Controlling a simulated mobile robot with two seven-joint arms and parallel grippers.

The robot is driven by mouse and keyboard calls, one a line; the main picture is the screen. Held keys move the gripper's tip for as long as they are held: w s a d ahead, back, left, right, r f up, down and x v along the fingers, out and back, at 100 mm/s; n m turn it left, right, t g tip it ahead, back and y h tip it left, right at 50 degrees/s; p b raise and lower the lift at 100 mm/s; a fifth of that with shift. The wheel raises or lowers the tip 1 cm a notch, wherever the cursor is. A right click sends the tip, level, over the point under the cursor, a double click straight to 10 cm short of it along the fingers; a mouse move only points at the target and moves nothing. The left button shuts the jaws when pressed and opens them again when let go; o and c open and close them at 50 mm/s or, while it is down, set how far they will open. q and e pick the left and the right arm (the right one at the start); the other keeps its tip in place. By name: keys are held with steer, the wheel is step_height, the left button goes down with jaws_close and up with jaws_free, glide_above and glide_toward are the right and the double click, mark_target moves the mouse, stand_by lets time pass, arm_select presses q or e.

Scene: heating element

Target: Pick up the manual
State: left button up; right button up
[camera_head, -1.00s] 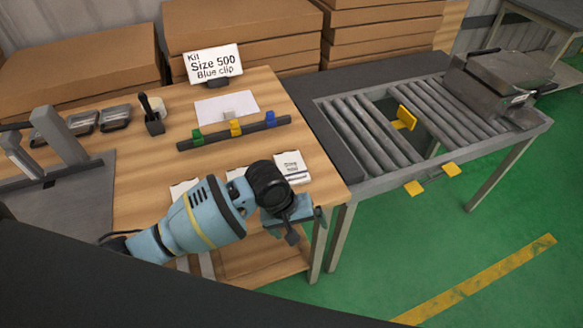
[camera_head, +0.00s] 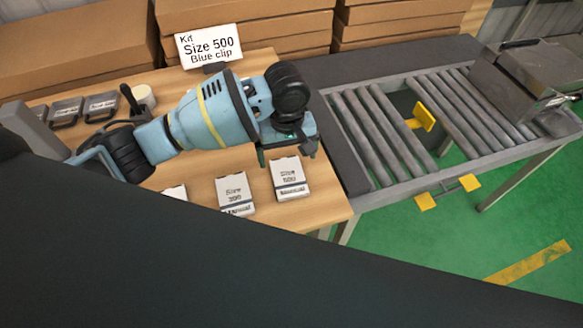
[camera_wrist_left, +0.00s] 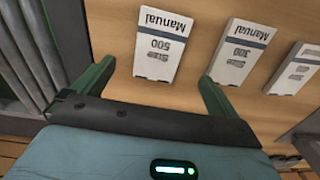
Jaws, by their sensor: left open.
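Several white manuals lie in a row on the wooden table. The Size 500 manual (camera_head: 289,180) is the rightmost in the head view, beside the Size 300 manual (camera_head: 235,195). A third manual (camera_head: 174,192) is mostly hidden at the left. My left gripper (camera_head: 289,148) is open and empty, just behind the Size 500 manual in the head view. In the left wrist view, the Size 500 manual (camera_wrist_left: 162,45) shows upside down between and beyond the spread fingers of the gripper (camera_wrist_left: 156,74). My right gripper is out of view.
A sign (camera_head: 209,46) at the table's back reads "Kit Size 500 Blue clip". Metal trays (camera_head: 83,108) and a round white item (camera_head: 144,97) sit at the back left. A roller conveyor (camera_head: 370,135) adjoins the table on the right. Cardboard boxes (camera_head: 235,15) stand behind.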

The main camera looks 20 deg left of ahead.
mark_target(288, 176)
arm_select(q)
steer(key=shift+s+f, duration=0.15)
steer(key=shift+s, duration=0.1)
steer(key=shift+s+f, duration=0.1)
steer(key=shift+f, duration=1.05)
steer(key=shift+w+f, duration=0.15)
steer(key=shift+w, duration=0.05)
steer(key=f, duration=0.2)
steer(key=f+b, duration=0.1)
steer(key=f, duration=0.2)
steer(key=shift+w, duration=0.2)
steer(key=shift+r, duration=0.1)
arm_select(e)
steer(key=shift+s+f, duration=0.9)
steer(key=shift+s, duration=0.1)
